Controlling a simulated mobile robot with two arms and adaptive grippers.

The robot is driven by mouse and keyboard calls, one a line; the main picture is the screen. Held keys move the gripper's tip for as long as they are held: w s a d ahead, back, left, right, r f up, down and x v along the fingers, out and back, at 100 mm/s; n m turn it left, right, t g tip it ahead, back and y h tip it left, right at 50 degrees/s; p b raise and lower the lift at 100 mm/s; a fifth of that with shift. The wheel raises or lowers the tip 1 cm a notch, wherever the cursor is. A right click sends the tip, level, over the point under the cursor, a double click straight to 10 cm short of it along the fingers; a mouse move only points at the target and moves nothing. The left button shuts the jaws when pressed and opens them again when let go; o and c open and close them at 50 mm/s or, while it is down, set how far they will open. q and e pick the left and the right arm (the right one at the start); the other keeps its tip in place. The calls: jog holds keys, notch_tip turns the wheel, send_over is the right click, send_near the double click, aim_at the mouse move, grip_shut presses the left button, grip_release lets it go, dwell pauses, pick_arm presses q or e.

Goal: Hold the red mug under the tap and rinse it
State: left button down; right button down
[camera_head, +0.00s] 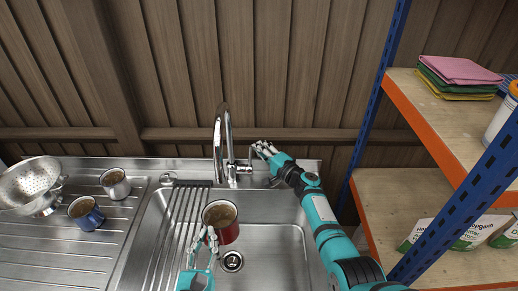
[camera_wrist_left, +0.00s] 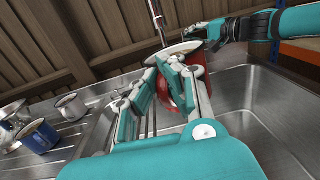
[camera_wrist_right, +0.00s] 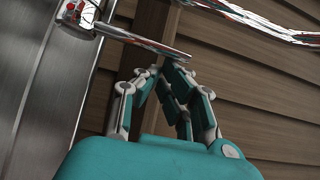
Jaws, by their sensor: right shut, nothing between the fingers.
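The red mug (camera_head: 231,232), with brown inside, is upright over the sink basin, just in front of and below the tap (camera_head: 227,138). My left gripper (camera_head: 210,240) is shut on the mug at its near left side. In the left wrist view the fingers partly cover the red mug (camera_wrist_left: 170,92). My right gripper (camera_head: 264,150) is shut and empty beside the tap's lever (camera_head: 248,158). In the right wrist view its fingertips are close to the chrome lever (camera_wrist_right: 150,45); I cannot tell whether they touch it. I cannot make out running water.
The steel sink (camera_head: 275,245) has a drain and ribbed rack. On the drainboard (camera_head: 60,240) stand a blue mug (camera_head: 85,216), a white mug (camera_head: 115,184) and a colander (camera_head: 30,182). A shelf unit (camera_head: 400,190) with cloths (camera_head: 460,72) and bags stands close to my right arm. A wooden wall is behind.

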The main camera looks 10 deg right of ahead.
aim_at(216, 204)
jog(key=shift+w+a, duration=0.1)
jog(key=shift+w, duration=0.1)
jog(key=shift+s+a, duration=0.2)
jog(key=shift+s, duration=0.9)
pick_arm(q)
jog(key=x, duration=0.8)
jog(key=shift+w+d+f, duration=0.15)
jog(key=shift+w+d, duration=0.05)
jog(key=shift+d, duration=0.1)
jog(key=shift+s, duration=0.1)
pick_arm(e)
jog(key=f+v, duration=0.1)
jog(key=v, duration=0.8)
jog(key=shift+s+d+f, duration=0.3)
pick_arm(q)
jog(key=shift+s, duration=0.1)
pick_arm(e)
jog(key=shift+s+r, duration=0.1)
